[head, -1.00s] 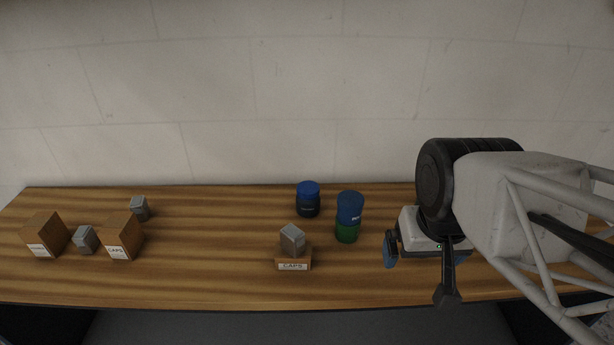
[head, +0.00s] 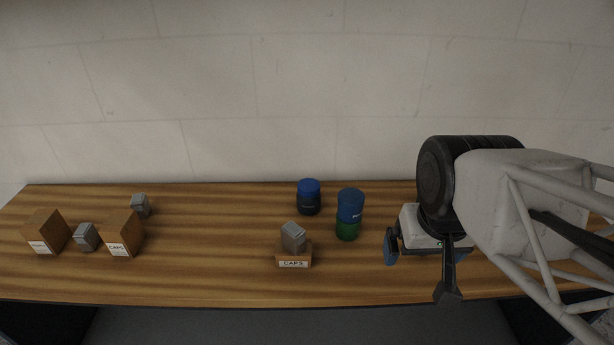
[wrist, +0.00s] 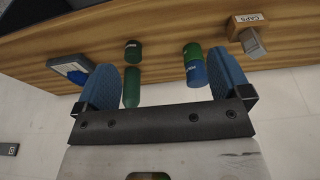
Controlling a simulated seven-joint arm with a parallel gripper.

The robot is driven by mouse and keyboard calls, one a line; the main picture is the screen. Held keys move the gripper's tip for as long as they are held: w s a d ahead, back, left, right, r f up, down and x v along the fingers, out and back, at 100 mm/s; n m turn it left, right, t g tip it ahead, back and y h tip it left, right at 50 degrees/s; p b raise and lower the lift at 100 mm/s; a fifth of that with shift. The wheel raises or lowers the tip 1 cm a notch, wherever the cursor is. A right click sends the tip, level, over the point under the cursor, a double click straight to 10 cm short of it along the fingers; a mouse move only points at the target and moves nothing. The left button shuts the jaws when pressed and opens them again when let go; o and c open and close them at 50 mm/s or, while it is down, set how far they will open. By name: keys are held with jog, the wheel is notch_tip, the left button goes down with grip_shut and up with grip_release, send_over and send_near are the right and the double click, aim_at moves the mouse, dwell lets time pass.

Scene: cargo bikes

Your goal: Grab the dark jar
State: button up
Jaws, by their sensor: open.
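The dark jar (head: 308,205) has a near-black body and a blue lid. It stands upright toward the back of the wooden table in the head view, left of a blue-over-green stack (head: 348,216). I cannot make the dark jar out in the wrist view, where my right finger may cover it. My gripper (wrist: 164,78) is open, with two blue fingers and nothing between them. It is at the right of the head view, apart from the dark jar and right of the stack, which also shows in the wrist view (wrist: 194,66).
A CAPS box (head: 294,261) with a grey block (head: 293,237) on it stands in front of the jar. Brown boxes (head: 122,232) and small grey blocks (head: 86,237) are at left.

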jog(key=m+g+y, duration=0.3)
jog(key=m+y, duration=0.8)
jog(key=m, duration=0.3)
send_over(319, 185)
jog(key=s+d, duration=0.4)
jog(key=s, duration=0.5)
jog(key=f, duration=0.3)
jog(key=shift+s+d, duration=0.15)
jog(key=shift+d, duration=0.05)
jog(key=w+f+m+t+y, duration=0.1)
jog(key=w+m, duration=0.3)
jog(key=w, duration=0.5)
jog(key=shift+a+f+y, duration=0.15)
jog(key=shift+f+y, duration=0.55)
jog(key=shift+y, duration=0.2)
jog(key=shift+f, duration=0.15)
jog(key=f, duration=0.5)
jog(key=a+f, duration=0.1)
jog(key=f, duration=0.2)
jog(key=shift+f, duration=0.1)
jog(key=shift+a+f, duration=0.1)
jog(key=shift+a, duration=0.15)
jog(key=shift+a, duration=0.1)
